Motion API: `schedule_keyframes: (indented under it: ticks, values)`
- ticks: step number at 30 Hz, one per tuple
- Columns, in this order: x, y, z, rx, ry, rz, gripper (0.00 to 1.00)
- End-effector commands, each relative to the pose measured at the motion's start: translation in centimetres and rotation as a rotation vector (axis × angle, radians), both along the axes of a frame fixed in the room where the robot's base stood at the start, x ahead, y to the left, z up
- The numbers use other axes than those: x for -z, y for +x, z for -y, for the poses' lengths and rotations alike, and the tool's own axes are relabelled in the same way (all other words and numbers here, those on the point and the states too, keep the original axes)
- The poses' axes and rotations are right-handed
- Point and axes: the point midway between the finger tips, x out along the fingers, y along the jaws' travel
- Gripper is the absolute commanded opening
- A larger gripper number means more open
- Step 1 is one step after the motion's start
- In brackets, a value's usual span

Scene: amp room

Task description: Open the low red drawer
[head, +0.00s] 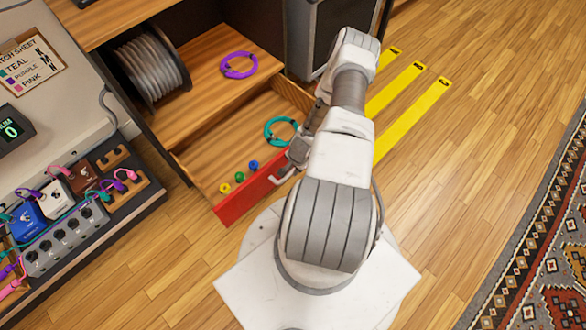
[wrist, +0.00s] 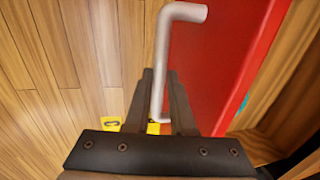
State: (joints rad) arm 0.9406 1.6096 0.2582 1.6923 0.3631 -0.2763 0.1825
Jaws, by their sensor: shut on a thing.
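The low red drawer (head: 245,202) stands pulled out from the wooden cabinet, with its inside showing. In it lie a coiled teal cable (head: 270,128) and small yellow, green and blue pieces (head: 239,177). My gripper (wrist: 160,73) is shut on the pale bar handle (wrist: 162,45) of the red front, one finger on each side of the bar. In the head view my arm hides part of the red front, and my gripper (head: 293,160) is small at the handle.
A shelf above the drawer holds a cable reel (head: 150,68) and a purple cable (head: 239,65). A pedalboard (head: 75,235) is at left. Yellow floor strips (head: 412,122) lie right of my arm. A patterned rug (head: 540,250) is at far right; wood floor between is clear.

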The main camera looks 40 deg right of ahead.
Motion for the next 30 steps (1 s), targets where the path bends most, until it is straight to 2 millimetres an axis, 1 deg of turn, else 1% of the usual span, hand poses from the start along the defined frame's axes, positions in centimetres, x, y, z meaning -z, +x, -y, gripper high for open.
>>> schedule_keyframes:
  ticks: [2, 3, 7, 8, 16, 20, 23, 30]
  values:
    - [0.0, 0.0, 0.2, 0.002, -0.004, 0.0, 0.0]
    - [0.0, 0.0, 0.2, 0.002, -0.004, 0.0, 0.26]
    - [0.0, 0.0, 0.1, 0.001, -0.003, 0.0, 0.49]
    - [0.0, 0.0, 0.1, 0.001, -0.003, 0.0, 0.52]
    - [-0.1, 0.0, 0.1, 0.0, -0.001, 0.0, 0.52]
    - [-1.0, -0.1, 0.1, 0.001, -0.002, 0.001, 0.52]
    - [-2.8, -0.4, 0.2, 0.002, -0.003, 0.001, 0.52]
    - [-8.6, -1.5, 0.2, 0.001, -0.002, 0.001, 0.52]
